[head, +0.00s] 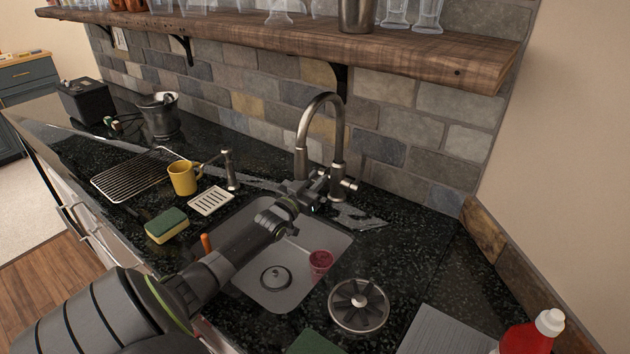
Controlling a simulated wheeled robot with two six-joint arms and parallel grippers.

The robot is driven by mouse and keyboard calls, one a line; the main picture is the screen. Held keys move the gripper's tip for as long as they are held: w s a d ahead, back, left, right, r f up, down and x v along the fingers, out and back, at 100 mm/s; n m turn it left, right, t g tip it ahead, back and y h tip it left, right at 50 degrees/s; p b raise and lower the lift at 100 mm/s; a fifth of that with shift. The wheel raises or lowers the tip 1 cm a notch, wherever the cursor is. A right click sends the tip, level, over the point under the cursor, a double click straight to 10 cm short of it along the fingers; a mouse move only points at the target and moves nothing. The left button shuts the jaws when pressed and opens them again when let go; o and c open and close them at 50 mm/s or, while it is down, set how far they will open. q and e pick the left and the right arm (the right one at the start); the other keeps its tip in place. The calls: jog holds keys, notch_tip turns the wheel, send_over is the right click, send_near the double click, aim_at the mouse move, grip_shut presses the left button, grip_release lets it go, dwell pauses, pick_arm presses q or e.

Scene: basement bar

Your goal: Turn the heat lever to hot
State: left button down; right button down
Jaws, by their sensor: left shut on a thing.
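A brushed-metal gooseneck faucet (341,130) stands behind the sink, its spout arched over to the left. A short lever (349,184) sticks out at the right of its base. My left arm reaches across the sink from the lower left. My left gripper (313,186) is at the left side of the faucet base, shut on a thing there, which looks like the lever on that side. The fingers and wrist hide most of that lever, so its angle cannot be told. My right gripper is out of view.
The sink (325,243) holds a red cup (320,263). A yellow mug (183,178), sponge (167,225), soap dispenser (229,170) and wire rack (140,172) stand left. A strainer (358,304) and red bottle (534,334) are right. A wooden shelf (400,55) overhangs the back.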

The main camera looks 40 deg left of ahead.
aim_at(314, 181)
pick_arm(q)
jog(key=c, duration=1.6)
grip_release()
jog(key=shift+s+p, duration=0.5)
jog(key=shift+p, duration=0.05)
jog(key=s+p, duration=0.2)
jog(key=s, duration=0.1)
jog(key=s+p, duration=0.1)
jog(key=s, duration=0.1)
jog(key=shift+s+d+f+p, duration=0.15)
jog(key=shift+d+f+p, duration=0.15)
jog(key=shift+d+f, duration=0.1)
jog(key=shift+s+f, duration=0.25)
jog(key=shift+s, duration=0.3)
